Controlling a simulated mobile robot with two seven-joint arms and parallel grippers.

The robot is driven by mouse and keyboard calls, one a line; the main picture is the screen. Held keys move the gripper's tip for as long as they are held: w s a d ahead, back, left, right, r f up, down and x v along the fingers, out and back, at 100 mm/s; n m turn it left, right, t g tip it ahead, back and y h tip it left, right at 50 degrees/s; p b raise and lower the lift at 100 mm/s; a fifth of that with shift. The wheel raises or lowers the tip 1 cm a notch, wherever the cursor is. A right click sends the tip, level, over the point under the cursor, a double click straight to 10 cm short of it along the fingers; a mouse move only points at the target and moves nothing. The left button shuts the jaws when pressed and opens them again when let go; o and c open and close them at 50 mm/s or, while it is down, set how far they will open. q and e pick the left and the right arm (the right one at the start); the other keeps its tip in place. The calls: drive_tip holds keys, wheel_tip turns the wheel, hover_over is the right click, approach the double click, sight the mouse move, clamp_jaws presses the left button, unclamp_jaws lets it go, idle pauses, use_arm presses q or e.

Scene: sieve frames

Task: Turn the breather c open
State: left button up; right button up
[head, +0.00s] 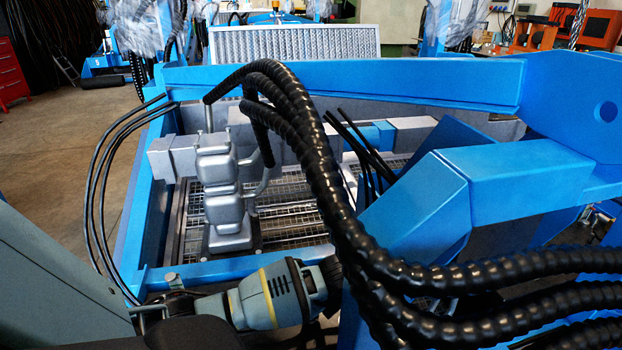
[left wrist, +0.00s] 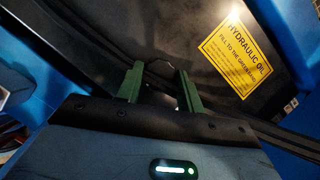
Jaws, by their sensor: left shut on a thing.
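In the left wrist view, my left gripper (left wrist: 160,85) has its two green fingers a small gap apart, closed on a dark round thing (left wrist: 158,72) that barely stands out from the black tank behind. It appears to be the breather c; its markings and turn position cannot be read. The black tank (left wrist: 190,40) carries a yellow label (left wrist: 235,55) reading hydraulic oil. In the head view, my left arm comes in from the lower left and its fingers are hidden. The breather cannot be made out there. My right gripper is in neither view.
Thick black ribbed hoses (head: 320,185) arch across the middle and lower right of the head view, close to my left arm. A blue frame (head: 340,85) surrounds a grey pump-like unit (head: 222,190) above a mesh floor. Thin black hoses (head: 98,185) hang at the left.

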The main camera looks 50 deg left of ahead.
use_arm(q)
drive_tip(key=shift+n+g+p, duration=0.3)
drive_tip(key=shift+n+p, duration=0.05)
drive_tip(key=shift+n, duration=0.85)
drive_tip(key=shift+f+n, duration=0.1)
drive_tip(key=shift+n, duration=0.2)
drive_tip(key=o, duration=1)
drive_tip(key=shift+w, duration=0.1)
